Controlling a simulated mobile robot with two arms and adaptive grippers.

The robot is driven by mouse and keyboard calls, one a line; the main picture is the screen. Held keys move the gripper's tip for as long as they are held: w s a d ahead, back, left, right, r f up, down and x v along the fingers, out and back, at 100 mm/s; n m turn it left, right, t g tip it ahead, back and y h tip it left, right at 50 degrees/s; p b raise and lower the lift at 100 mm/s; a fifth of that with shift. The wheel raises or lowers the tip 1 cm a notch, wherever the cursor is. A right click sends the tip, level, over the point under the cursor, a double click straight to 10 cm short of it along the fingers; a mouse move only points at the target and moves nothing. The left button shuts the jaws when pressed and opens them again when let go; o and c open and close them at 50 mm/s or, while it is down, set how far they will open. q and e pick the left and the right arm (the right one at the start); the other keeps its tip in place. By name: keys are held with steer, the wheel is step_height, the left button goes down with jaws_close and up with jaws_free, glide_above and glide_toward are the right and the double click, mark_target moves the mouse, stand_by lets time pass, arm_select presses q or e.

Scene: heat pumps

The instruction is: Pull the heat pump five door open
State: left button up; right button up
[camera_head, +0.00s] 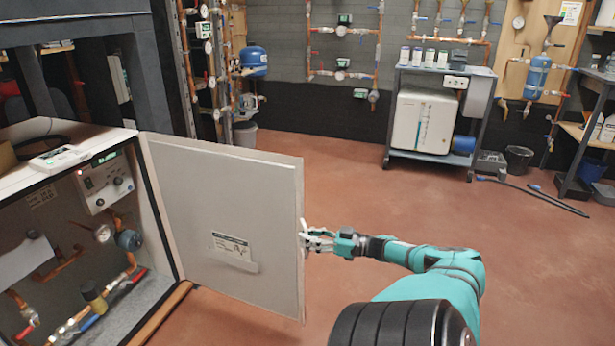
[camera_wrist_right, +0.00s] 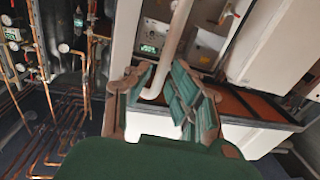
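The heat pump five door (camera_head: 225,215) is a pale grey panel. In the head view it stands swung well out from the white cabinet (camera_head: 158,215) at the left, with the cabinet's inside exposed. A white handle (camera_head: 303,232) sits at its free edge. My right gripper (camera_head: 312,239) is at this edge. In the right wrist view, the fingers of my right gripper (camera_wrist_right: 165,85) are on both sides of the white handle bar (camera_wrist_right: 176,35) and look shut on it; exact contact is hard to see. My left gripper is not in view.
Inside the cabinet are a control box (camera_head: 105,180), gauges and copper pipes. Open red floor (camera_head: 350,180) lies beyond and to the right of the door. A cart with a white unit (camera_head: 424,120) stands at the back, with a black bin (camera_head: 518,160) near it.

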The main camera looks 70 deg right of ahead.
steer(key=s+d, duration=0.2)
steer(key=s, duration=0.9)
steer(key=shift+s, duration=0.15)
